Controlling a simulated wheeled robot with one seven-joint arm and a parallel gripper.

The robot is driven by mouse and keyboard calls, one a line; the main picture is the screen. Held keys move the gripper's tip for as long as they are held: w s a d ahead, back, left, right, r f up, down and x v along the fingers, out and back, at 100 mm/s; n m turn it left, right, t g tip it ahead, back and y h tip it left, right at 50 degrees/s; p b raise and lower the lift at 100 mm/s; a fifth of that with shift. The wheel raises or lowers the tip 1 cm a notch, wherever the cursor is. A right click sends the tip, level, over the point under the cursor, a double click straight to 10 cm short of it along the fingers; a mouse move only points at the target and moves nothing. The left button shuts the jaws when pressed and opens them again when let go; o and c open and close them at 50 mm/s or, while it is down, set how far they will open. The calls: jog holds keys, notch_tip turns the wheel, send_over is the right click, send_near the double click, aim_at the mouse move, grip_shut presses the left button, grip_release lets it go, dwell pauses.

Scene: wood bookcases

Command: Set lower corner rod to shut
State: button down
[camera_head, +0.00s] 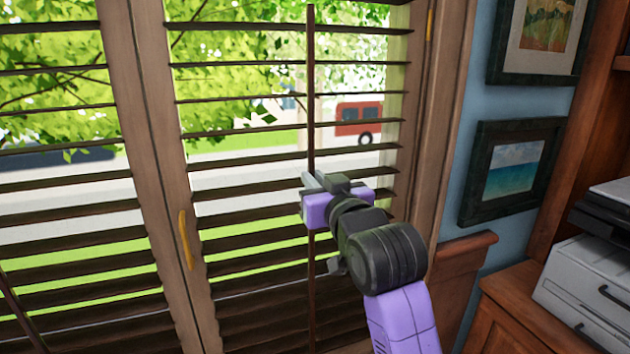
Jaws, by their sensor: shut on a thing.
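The shutter panel in the middle has dark slats (240,187) that stand open, with trees, a road and grass showing between them. A thin dark vertical rod (311,85) runs down the front of these slats. My gripper (311,182) is at the rod about halfway down the panel, shut on it. The fingertips are partly hidden by the gripper's own purple and grey body, so the exact contact is hard to see. The rod continues below my gripper.
A wood post with a yellow handle (185,238) stands left of the panel, with another slatted panel (62,178) beyond it. Two framed pictures (513,170) hang on the blue wall at right.

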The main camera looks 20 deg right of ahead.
aim_at(312, 156)
dwell(0.9)
jog(key=shift+w+r+p, duration=0.25)
jog(key=shift+r+p, duration=0.3)
jog(key=shift+r, duration=0.2)
jog(key=shift+w+r+p, duration=0.2)
jog(key=shift+r+p, duration=0.3)
jog(key=shift+r, duration=0.3)
jog(key=shift+w+r+p, duration=0.25)
jog(key=shift+r+p, duration=0.3)
jog(key=shift+r, duration=0.2)
jog(key=c, duration=1.5)
grip_release()
jog(key=shift+o, duration=0.2)
jog(key=shift+f, duration=0.1)
